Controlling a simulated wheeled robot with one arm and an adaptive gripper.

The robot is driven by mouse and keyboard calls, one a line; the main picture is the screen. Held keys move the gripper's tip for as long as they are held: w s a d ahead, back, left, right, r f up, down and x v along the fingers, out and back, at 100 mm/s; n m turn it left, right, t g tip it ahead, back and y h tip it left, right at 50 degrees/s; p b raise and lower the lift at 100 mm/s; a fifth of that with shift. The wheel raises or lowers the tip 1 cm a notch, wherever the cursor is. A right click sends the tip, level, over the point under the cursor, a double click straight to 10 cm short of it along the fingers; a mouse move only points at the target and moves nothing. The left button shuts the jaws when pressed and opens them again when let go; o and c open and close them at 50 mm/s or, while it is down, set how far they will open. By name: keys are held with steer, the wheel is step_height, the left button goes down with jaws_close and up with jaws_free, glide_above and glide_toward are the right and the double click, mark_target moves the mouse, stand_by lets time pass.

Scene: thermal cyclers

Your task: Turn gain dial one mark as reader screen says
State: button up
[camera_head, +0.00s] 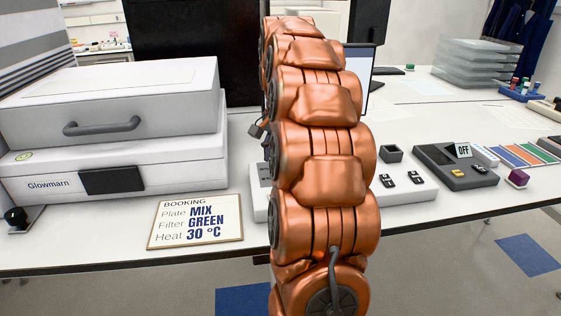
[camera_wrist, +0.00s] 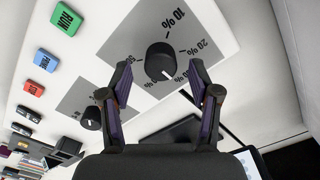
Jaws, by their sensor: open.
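In the wrist view, a round black dial (camera_wrist: 159,62) with a white pointer line sits on a grey plate marked 10 %, 20 % and other partly covered values. Its pointer aims toward the lower right of the picture. My gripper (camera_wrist: 161,79) is open, with one finger on each side of this dial; contact cannot be told. No gain label is readable. The reader screen (camera_head: 112,180) on the white Glowmarn device (camera_head: 45,185) looks dark, with no readable text.
Green RUN (camera_wrist: 66,19), blue (camera_wrist: 47,61) and red (camera_wrist: 34,87) buttons lie left of the dials. A booking card (camera_head: 195,222) reads MIX, GREEN, 30 °C. A black knob (camera_head: 16,217) stands at the far left. My arm hides the middle of the bench (camera_head: 85,250).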

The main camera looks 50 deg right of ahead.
steer(key=shift+r, duration=2.9)
steer(key=shift+a, duration=0.2)
steer(key=s+a+f+n+g+p, duration=0.1)
steer(key=s+a+n+p, duration=0.2)
steer(key=a, duration=0.8)
steer(key=s+a+n+p, duration=0.1)
steer(key=s+a+n, duration=0.4)
steer(key=a, duration=0.5)
steer(key=s+a+f+n+p, duration=0.2)
steer(key=s+a+f+n, duration=0.1)
steer(key=s, duration=0.5)
steer(key=s+a+f+n+p, duration=0.2)
steer(key=s+a+f+n, duration=0.2)
steer(key=s+a, duration=0.4)
steer(key=shift+n+g, duration=0.4)
